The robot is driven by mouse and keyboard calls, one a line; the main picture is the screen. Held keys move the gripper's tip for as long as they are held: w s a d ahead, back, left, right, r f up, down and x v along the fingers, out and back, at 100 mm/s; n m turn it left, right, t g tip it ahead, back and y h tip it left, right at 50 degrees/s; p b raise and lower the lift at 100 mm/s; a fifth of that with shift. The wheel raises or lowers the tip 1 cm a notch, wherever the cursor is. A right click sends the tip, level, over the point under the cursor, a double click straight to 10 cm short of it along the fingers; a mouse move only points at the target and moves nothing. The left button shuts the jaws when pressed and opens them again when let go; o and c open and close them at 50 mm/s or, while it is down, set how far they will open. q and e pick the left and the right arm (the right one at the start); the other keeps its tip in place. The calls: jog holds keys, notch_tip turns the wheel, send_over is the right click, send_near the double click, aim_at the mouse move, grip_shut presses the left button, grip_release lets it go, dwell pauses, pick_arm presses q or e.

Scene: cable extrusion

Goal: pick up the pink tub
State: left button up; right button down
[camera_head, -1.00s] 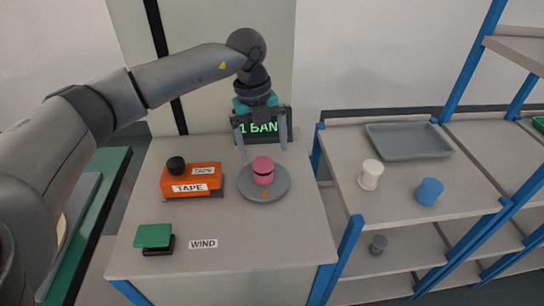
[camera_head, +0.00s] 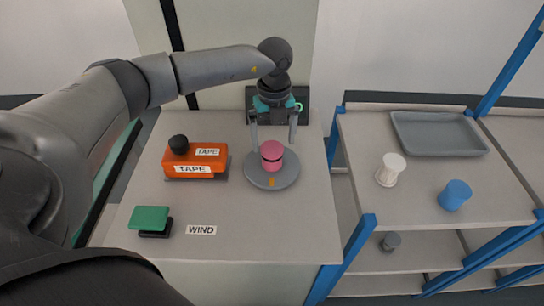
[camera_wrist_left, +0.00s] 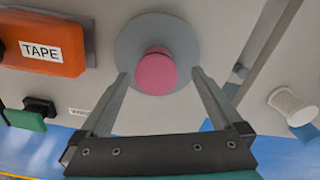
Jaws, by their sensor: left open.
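The pink tub (camera_head: 271,155), with a dark band round it, stands upright on a round grey plate (camera_head: 259,179) on the table. My left gripper (camera_head: 273,138) is open and empty, just behind and above the tub, its fingers pointing down. In the left wrist view the pink tub (camera_wrist_left: 155,71) lies ahead, between and beyond the two fingertips (camera_wrist_left: 159,73), on the grey disc (camera_wrist_left: 186,36). I see no contact. My right gripper is not in view.
An orange tape box (camera_head: 195,161) with a black knob stands left of the plate. A green-topped block (camera_head: 150,219) and a WIND label (camera_head: 201,230) lie nearer. On the shelf at right are a white spool (camera_head: 390,170), a blue spool (camera_head: 455,195) and a grey tray (camera_head: 440,134).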

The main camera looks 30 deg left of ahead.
aim_at(272, 148)
pick_arm(q)
jog(key=shift+s+f, duration=0.1)
jog(key=shift+f, duration=0.4)
jog(key=f, duration=0.3)
jog(key=shift+s+f+b, duration=0.3)
jog(key=shift+s+b, duration=0.05)
jog(key=shift+b, duration=0.05)
jog(key=shift+f, duration=0.35)
jog(key=shift+c, duration=0.8)
jog(key=shift+w, duration=0.1)
jog(key=c, duration=1.2)
jog(key=shift+r, duration=0.2)
jog(key=shift+c, duration=0.2)
